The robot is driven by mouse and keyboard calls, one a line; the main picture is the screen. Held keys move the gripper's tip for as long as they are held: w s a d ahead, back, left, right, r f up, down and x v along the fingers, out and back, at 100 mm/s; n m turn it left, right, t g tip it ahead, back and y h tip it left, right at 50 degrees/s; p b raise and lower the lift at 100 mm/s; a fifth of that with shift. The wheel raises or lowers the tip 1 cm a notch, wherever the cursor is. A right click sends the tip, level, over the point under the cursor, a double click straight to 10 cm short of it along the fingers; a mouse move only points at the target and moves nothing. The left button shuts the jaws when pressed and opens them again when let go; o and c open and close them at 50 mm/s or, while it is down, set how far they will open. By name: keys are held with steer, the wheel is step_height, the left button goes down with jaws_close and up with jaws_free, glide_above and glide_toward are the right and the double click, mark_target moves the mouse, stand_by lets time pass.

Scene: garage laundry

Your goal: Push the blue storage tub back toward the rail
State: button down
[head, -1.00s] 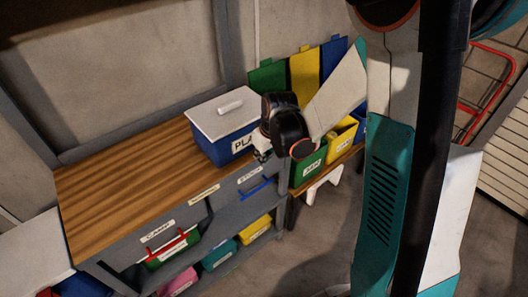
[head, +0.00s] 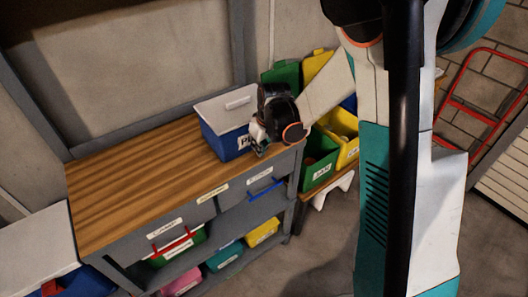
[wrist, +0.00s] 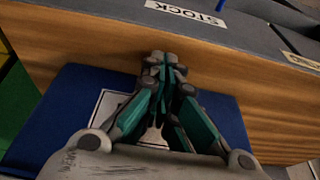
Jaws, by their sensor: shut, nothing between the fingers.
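My gripper is at the tub's front right side, low over the bench top. In the wrist view the teal fingers of my gripper (wrist: 164,75) are shut together with nothing between them. The tub's blue side (wrist: 75,95) fills the lower part there. I cannot tell whether the fingers touch it. A grey rail (head: 130,132) runs along the bench's back edge, behind the tub.
Grey drawers labelled STOCK (head: 258,179) and others are under the bench top. Green and yellow bins (head: 318,168) stand to the right. A red metal frame (head: 465,112) leans at the far right. The bench top left of the tub is clear.

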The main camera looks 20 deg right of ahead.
steer(key=w+a, duration=0.1)
steer(key=w, duration=0.3)
steer(key=w+a, duration=0.2)
steer(key=w, duration=0.3)
steer(key=w+a, duration=0.1)
steer(key=w, duration=0.4)
steer(key=shift+a, duration=0.25)
steer(key=shift+s, duration=0.1)
